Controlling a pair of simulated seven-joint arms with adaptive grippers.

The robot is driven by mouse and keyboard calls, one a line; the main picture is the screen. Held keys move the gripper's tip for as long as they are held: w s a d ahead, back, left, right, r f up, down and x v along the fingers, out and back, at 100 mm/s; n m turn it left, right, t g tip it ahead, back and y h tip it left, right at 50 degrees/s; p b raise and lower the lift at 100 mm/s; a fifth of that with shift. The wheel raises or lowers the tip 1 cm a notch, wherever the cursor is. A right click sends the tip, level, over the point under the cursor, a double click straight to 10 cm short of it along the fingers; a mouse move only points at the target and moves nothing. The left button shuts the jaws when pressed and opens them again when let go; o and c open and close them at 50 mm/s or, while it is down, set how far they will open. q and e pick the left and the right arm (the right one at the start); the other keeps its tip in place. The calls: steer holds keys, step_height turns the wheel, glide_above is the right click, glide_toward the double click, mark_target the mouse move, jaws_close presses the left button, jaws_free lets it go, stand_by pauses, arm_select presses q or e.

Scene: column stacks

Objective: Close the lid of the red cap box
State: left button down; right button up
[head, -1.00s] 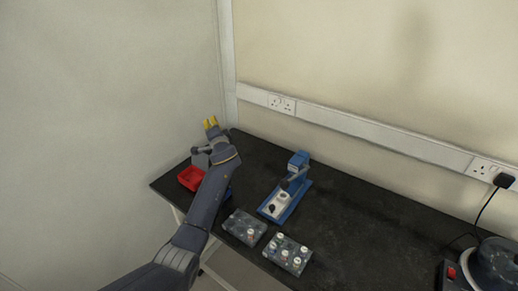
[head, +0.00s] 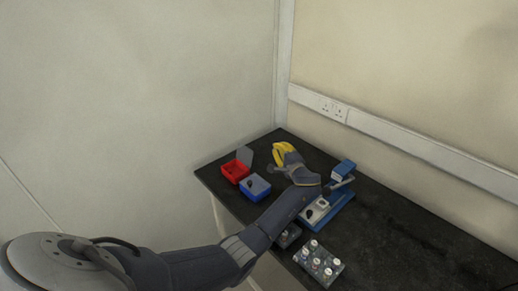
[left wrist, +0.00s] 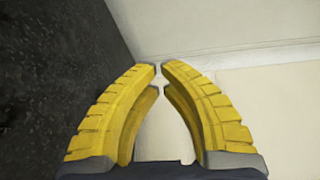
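The red box (head: 236,172) sits near the left end of the black table in the head view. Its grey lid (head: 245,155) stands up at its back side, so the box is open. What lies inside is too small to tell. My left gripper (head: 280,149), with yellow fingers, is in the air to the right of the red box and its lid, apart from both. In the left wrist view its fingertips (left wrist: 159,68) almost meet, with nothing between them. My right gripper is not in view.
A blue box (head: 256,188) with its grey lid down stands beside the red box. A blue device (head: 340,201) stands to the right, behind my left arm. Grey blocks with capped vials (head: 320,265) lie near the front edge. The table's right part (head: 410,245) is clear.

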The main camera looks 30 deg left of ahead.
mark_target(247, 154)
arm_select(q)
steer(key=shift+g+y, duration=0.3)
steer(key=shift+g, duration=0.2)
steer(key=s+f, duration=0.1)
steer(key=s+a+f, duration=0.1)
steer(key=f, duration=0.1)
steer(key=shift+s+a+f, duration=0.1)
steer(key=shift+a, duration=0.05)
steer(key=x, duration=0.8)
steer(key=shift+a, duration=0.25)
steer(key=shift+w+a, duration=0.3)
steer(key=shift+w, duration=0.05)
steer(key=shift+s+a+f, duration=0.1)
steer(key=shift+s+a+r, duration=0.15)
steer(key=shift+s, duration=0.45)
steer(key=shift+s+a+r, duration=0.1)
steer(key=shift+s+a, duration=0.05)
steer(key=shift+s, duration=0.45)
steer(key=shift+s+a+r, duration=0.15)
steer(key=shift+s, duration=0.45)
